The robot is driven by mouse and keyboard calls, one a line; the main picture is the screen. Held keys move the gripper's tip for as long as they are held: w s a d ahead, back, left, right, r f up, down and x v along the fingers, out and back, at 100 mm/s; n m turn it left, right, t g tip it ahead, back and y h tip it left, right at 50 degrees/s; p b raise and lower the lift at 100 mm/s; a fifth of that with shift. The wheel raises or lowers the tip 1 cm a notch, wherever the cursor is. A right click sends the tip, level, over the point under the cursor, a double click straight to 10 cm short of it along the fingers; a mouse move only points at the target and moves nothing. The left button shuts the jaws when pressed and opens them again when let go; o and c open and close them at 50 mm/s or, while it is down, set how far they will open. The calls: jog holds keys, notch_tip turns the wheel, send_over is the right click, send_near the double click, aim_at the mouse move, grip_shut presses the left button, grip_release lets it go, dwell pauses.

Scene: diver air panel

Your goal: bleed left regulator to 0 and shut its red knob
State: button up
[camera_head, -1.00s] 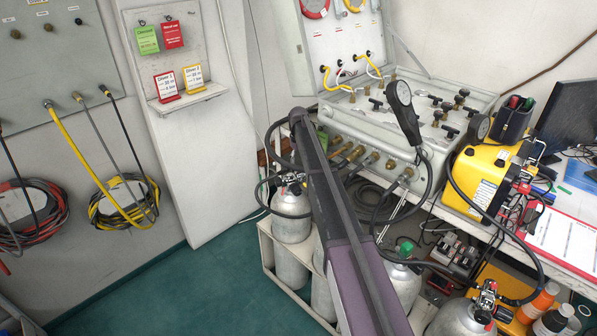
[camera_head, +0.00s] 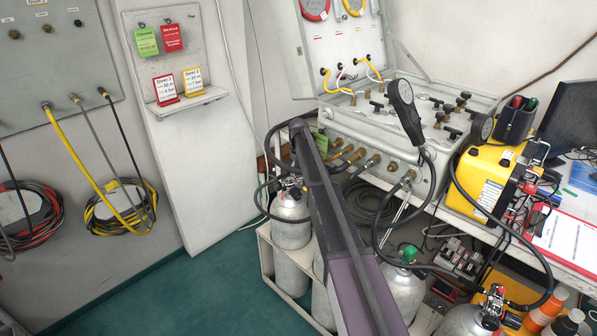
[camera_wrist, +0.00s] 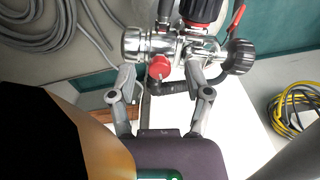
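The left regulator is a chrome body (camera_wrist: 172,46) with a red knob (camera_wrist: 160,68) on its near side and a black knob (camera_wrist: 238,57) at its right end in the wrist view. In the head view this regulator (camera_head: 291,184) sits on top of a grey cylinder (camera_head: 291,222), partly hidden by my arm and a black hose. My gripper (camera_wrist: 162,73) is open in the wrist view, one finger each side of the red knob. Gaps show between the fingers and the knob. No gauge reading on this regulator is legible. My arm hides the gripper in the head view.
A second regulator (camera_head: 490,306) with a red knob stands at the lower right. Black hoses loop around both regulators. The valve panel (camera_head: 370,125) and yellow box (camera_head: 487,180) stand on the bench behind. Clear green floor (camera_head: 190,285) lies to the left.

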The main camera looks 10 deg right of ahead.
grip_shut()
jog(key=shift+m, duration=0.3)
jog(key=m, duration=1)
jog(key=shift+m, duration=0.3)
jog(key=m, duration=1)
jog(key=shift+m, duration=0.3)
